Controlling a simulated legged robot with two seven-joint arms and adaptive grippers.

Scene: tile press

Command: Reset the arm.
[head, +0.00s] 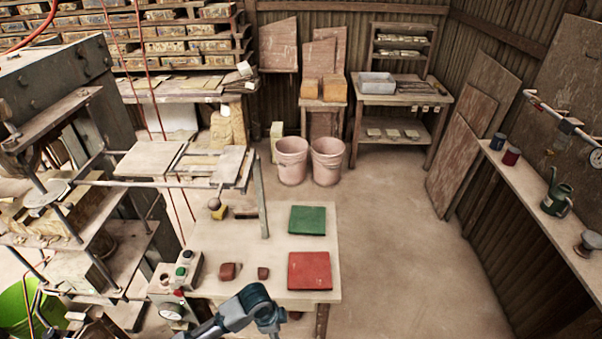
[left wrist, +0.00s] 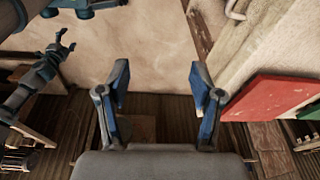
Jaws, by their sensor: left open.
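My left gripper (head: 269,319) is at the bottom of the head view, by the near edge of the worktable (head: 220,270), left of and nearer than the red tile (head: 310,271). In the left wrist view my left gripper (left wrist: 160,72) has its two fingers wide apart, with nothing between them. Beyond the red tile lies a green tile (head: 307,220). The red tile also shows at right in the left wrist view (left wrist: 272,98). A dark jointed part of mine with a forked end, probably my right gripper (left wrist: 62,48), is at upper left there; its opening is unclear.
Two reddish-brown lumps (head: 228,271) lie on the table beside a control box (head: 184,271). The press frame (head: 100,190) stands at left, with a green bucket (head: 25,306) below. Two buckets (head: 291,160) stand behind the table. The floor at right (head: 400,260) is clear.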

